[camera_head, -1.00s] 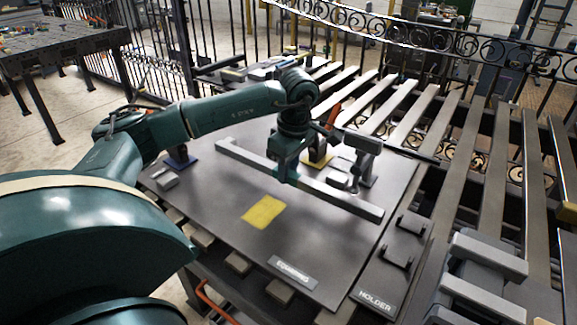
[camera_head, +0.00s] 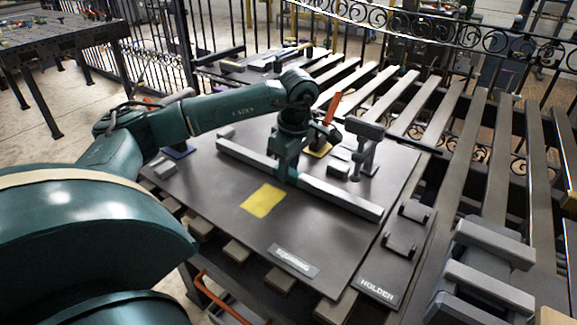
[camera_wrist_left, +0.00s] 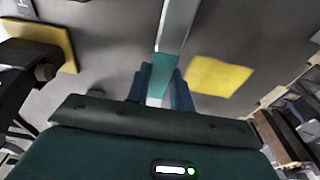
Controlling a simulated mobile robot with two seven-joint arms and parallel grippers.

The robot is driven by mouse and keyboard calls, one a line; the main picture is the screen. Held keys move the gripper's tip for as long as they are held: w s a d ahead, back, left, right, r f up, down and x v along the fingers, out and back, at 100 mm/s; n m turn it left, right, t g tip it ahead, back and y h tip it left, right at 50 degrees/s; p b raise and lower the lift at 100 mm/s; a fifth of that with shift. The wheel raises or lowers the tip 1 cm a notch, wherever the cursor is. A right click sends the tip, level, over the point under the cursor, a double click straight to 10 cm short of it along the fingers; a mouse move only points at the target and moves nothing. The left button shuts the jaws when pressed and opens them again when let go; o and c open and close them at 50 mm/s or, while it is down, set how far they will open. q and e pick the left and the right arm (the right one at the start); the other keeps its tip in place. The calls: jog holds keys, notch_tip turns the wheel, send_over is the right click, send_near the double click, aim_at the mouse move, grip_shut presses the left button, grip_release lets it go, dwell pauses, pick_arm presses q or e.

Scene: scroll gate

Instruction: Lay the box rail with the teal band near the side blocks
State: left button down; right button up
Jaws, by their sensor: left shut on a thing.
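The long grey box rail (camera_head: 340,195) lies level, just above or on the dark table plate; I cannot tell if it touches. My left gripper (camera_head: 287,174) is shut on it near its middle. In the left wrist view the teal band (camera_wrist_left: 165,68) shows on the rail, right between the fingers of the left gripper (camera_wrist_left: 160,92). Small grey blocks stand behind the rail: one by its left end (camera_head: 225,132) and one right of the gripper (camera_head: 337,169). Another block (camera_head: 160,168) is at the plate's left edge. My right gripper is not in view.
A yellow patch (camera_head: 263,200) lies on the plate in front of the rail. Clamps stand behind it, one with an orange handle (camera_head: 331,108) and a grey one (camera_head: 364,148). A holder plate (camera_head: 378,291) with two dark brackets is at the right.

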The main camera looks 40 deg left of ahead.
pick_arm(q)
jog(key=shift+f, duration=0.2)
jog(key=c, duration=1.1)
grip_release()
jog(key=shift+c, duration=0.2)
jog(key=shift+f, duration=0.1)
notch_tip(320, 180, up, 13)
jog(key=d+p, duration=0.1)
jog(key=shift+d, duration=0.3)
